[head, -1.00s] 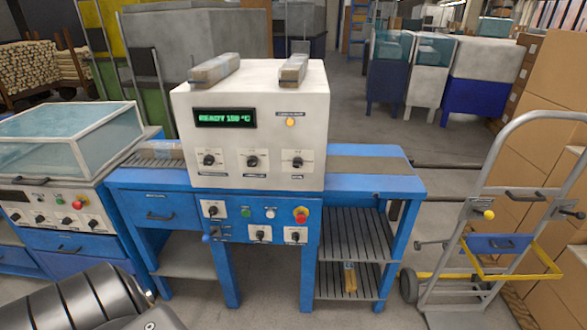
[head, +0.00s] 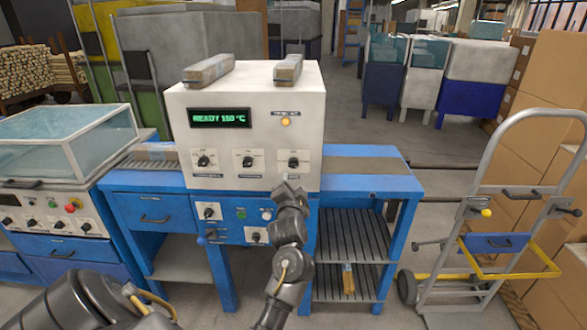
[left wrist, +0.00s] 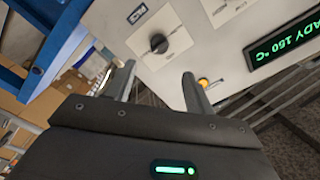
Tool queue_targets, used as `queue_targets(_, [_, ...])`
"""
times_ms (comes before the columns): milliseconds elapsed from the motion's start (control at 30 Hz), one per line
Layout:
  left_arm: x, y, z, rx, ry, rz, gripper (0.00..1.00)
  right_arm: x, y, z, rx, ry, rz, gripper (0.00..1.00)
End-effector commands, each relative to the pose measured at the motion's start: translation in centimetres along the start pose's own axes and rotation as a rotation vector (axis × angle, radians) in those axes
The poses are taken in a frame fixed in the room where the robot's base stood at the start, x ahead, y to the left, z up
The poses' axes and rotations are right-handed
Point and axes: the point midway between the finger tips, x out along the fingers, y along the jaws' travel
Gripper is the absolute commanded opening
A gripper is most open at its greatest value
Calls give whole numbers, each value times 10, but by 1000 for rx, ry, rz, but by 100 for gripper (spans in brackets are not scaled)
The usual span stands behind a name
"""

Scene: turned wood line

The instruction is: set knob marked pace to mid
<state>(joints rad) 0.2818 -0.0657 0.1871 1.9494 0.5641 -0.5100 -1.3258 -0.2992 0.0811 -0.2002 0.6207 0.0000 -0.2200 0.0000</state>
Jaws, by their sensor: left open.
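The white control box (head: 250,120) carries a row of three black knobs under a green display (head: 219,117). The right knob of that row (head: 293,162) is just above my left gripper (head: 285,187) in the head view. The pointer's exact setting is too small to tell. My right gripper is not in view.
An orange lamp (head: 285,122) is above the knob. Two wrapped bars lie on the box. The lower blue panel (head: 230,233) holds more knobs and buttons, partly hidden by my arm. A hand truck (head: 480,220) stands at the right.

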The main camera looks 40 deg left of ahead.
Motion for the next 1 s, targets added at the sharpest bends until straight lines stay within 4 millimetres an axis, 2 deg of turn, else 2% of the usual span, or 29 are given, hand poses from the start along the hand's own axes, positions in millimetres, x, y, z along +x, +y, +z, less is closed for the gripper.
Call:
queue_targets(400, [71,-1,-1,1,0,-1,54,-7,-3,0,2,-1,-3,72])
queue_targets(533, [89,0,-1,1,0,0,54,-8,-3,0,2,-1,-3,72])
queue_targets(700, [102,0,0,0,1,1,54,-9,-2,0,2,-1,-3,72])
queue_targets(1000, [104,0,0,-1,1,1,54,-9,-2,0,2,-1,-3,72])
